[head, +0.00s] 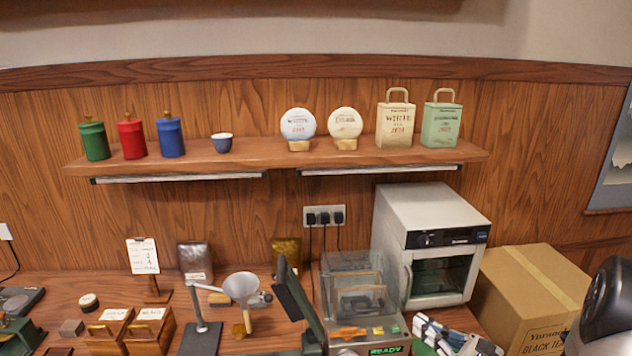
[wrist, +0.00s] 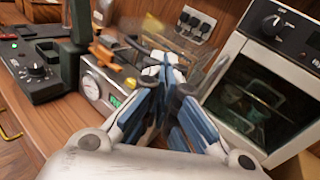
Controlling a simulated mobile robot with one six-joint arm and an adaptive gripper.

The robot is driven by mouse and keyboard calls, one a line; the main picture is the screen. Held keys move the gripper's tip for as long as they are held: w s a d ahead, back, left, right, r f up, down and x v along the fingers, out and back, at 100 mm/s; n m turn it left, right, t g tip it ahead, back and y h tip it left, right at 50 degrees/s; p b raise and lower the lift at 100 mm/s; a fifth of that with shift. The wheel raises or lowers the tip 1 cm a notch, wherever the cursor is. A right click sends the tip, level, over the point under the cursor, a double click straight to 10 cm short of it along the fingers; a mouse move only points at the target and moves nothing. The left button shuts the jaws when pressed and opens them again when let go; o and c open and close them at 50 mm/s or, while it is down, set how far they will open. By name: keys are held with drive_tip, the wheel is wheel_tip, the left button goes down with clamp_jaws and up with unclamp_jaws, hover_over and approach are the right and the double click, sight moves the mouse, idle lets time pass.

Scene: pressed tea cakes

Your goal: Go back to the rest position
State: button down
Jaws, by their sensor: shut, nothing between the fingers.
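My gripper (wrist: 164,72) is in the middle of the wrist view, with its white and blue fingers brought together at the tips. Nothing shows between them. In the head view my gripper (head: 422,324) is low at the right of centre, in front of the white oven and beside the clear-walled machine. A dark rounded part of my arm shows at the lower right edge. The clear-walled machine (head: 357,290) has a lit READY display. In the wrist view its gauge and green display are just left of the fingers.
The white oven (head: 424,224) and a cardboard box (head: 537,292) stand close at the right. A funnel on a stand (head: 241,287) and wooden boxes (head: 150,327) crowd the counter. A wall shelf (head: 268,155) holds canisters, a cup, round cakes and bags.

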drive_tip(key=s+a+r+n+g, duration=0.4)
drive_tip(key=s+a+n+g, duration=0.25)
drive_tip(key=a, duration=0.35)
drive_tip(key=s+a+r+n+g, duration=0.5)
drive_tip(key=s+a+n, duration=0.3)
drive_tip(key=a, duration=0.1)
drive_tip(key=s+n+g+h, duration=0.2)
drive_tip(key=s+n+h, duration=0.2)
drive_tip(key=s+n, duration=0.3)
drive_tip(key=s+d+r+n+t+h, duration=0.3)
drive_tip(key=s+d+n+t+h, duration=0.1)
drive_tip(key=s+d+n+h, duration=0.1)
drive_tip(key=shift+s+d+r+n+h, duration=0.3)
drive_tip(key=shift+d+r+n+h, duration=0.1)
drive_tip(key=shift+d+n+h, duration=0.2)
drive_tip(key=c, duration=2.4)
unclamp_jaws()
